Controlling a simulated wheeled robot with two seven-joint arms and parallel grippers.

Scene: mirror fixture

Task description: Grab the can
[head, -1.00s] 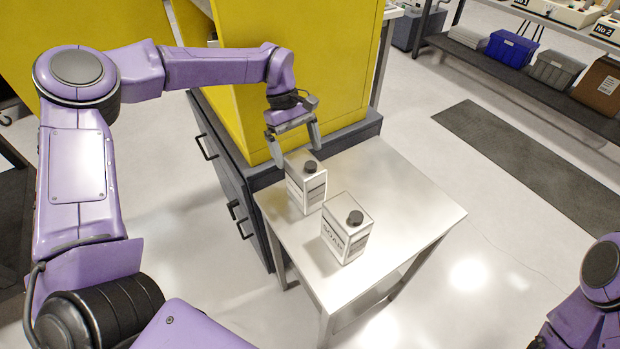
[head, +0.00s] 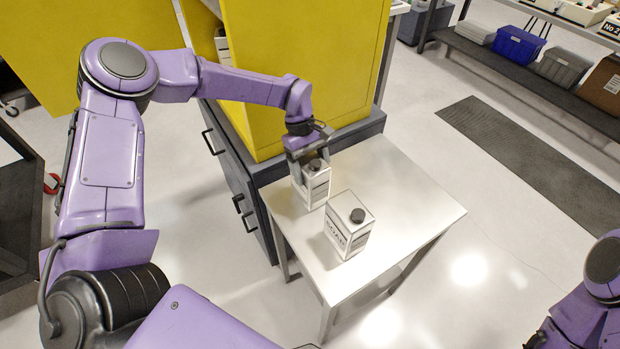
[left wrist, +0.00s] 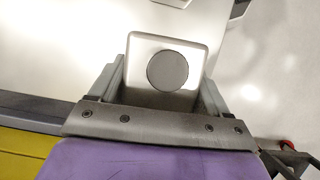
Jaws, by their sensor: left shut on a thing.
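Two white box-shaped cans with black round caps stand on a small metal table (head: 400,190). My left gripper (head: 311,174) reaches down over the farther can (head: 317,191) and is shut on it near its top. In the left wrist view this can (left wrist: 150,43) sits between the two fingers (left wrist: 160,92), with its dark cap toward the camera. The can looks upright; whether its base touches the table is hard to tell. The nearer can (head: 349,226) stands upright, just in front and to the right. My right arm shows at the lower right, but its gripper is out of view.
A yellow cabinet (head: 300,80) on a dark base with drawers (head: 232,180) stands directly behind and left of the table. A shelf (head: 530,80) with bins is at the upper right. A dark mat (head: 530,150) lies on open floor. The table's right side is clear.

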